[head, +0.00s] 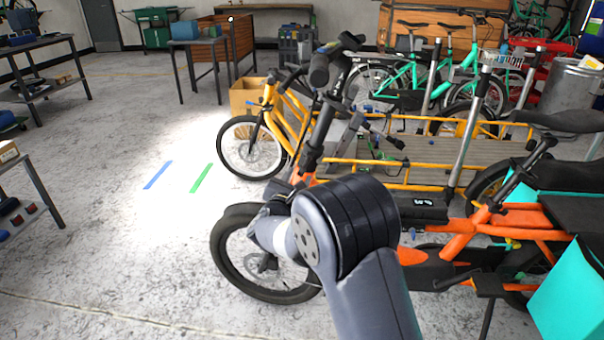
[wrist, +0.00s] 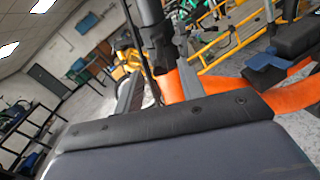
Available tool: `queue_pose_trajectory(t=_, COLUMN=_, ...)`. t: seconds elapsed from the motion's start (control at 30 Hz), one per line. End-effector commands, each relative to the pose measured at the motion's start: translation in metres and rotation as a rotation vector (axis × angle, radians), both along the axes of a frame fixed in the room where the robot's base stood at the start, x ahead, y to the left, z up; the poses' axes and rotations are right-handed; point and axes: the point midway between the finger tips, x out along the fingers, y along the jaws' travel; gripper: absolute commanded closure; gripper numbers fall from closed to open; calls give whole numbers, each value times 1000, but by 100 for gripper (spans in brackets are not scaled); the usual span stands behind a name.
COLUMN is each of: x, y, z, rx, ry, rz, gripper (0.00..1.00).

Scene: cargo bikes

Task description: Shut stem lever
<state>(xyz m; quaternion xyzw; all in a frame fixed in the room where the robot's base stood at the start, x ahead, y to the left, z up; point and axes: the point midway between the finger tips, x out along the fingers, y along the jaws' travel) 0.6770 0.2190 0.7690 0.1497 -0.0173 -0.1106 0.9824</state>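The orange cargo bike's black stem (head: 314,152) rises above its front wheel in the head view. In the wrist view the stem (wrist: 155,30) runs down between my fingers to the orange frame tube (wrist: 182,84). I cannot clearly make out a stem lever in either view; it may be hidden by my arm or gripper. My gripper (wrist: 153,62) has its two grey fingers apart, one on each side of the stem. I cannot tell whether either finger touches it. In the head view my arm's wrist joint hides most of the gripper.
The orange bike's front wheel (head: 262,262) stands below my arm. A yellow cargo bike (head: 276,112) stands close behind, with more bikes beyond. A teal box (head: 570,290) is at the right. The floor to the left is open, with blue (head: 158,175) and green (head: 201,178) tape strips.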

Motion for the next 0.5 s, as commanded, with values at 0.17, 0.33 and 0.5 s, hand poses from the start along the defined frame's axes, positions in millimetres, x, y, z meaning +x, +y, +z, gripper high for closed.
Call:
queue_pose_trajectory(t=0.17, x=25, y=-7, z=-1, rx=1, ry=0, rz=-2, gripper=62)
queue_pose_trajectory(t=0.33, x=36, y=-9, z=0, rx=0, ry=0, rz=0, gripper=62)
queue_pose_trajectory(t=0.5, x=37, y=-9, z=0, rx=0, ry=1, rz=0, gripper=62)
